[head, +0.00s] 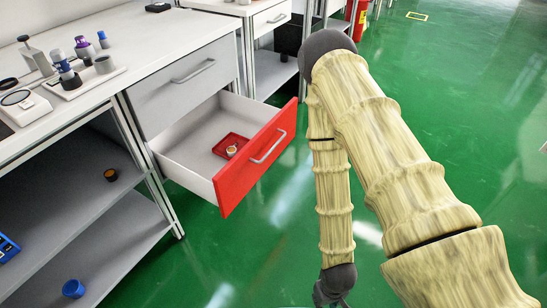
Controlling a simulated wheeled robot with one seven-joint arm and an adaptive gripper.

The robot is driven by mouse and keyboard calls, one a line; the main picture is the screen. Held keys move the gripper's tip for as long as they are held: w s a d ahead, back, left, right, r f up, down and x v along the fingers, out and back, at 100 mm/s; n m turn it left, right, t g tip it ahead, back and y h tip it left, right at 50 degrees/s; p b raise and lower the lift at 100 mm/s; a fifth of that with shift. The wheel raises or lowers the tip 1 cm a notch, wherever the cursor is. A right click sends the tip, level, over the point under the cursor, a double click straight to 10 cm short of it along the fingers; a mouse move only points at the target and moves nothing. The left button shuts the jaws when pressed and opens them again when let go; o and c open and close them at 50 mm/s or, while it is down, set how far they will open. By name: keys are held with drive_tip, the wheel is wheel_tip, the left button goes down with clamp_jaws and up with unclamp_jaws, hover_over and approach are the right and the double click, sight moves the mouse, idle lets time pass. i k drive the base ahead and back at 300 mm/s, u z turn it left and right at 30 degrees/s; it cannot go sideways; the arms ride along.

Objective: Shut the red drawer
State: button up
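The red drawer (242,181) is pulled well out of the white bench in the head view. It has a red front and a pale bar handle (268,148). Inside it lies a small red tray (222,141) with a small round white and orange item (232,151) on it. My gripper (333,301) is at the bottom edge of the view, pointing down, to the right of and nearer than the drawer front, apart from it. Its fingers are dark and partly cut off, so I cannot tell if they are open.
A closed grey drawer (185,85) sits above the open one. The benchtop (150,45) carries bottles, a scale and small jars. Lower shelves (95,255) at the left hold a blue cap (73,289) and a dark pot (110,175). The green floor (460,110) is clear at the right.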

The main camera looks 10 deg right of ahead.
sight(182, 153)
drive_tip(key=z, duration=0.25)
drive_tip(key=k, duration=0.3)
drive_tip(key=u, duration=0.35)
drive_tip(key=i, duration=1.4)
drive_tip(key=z, duration=0.85)
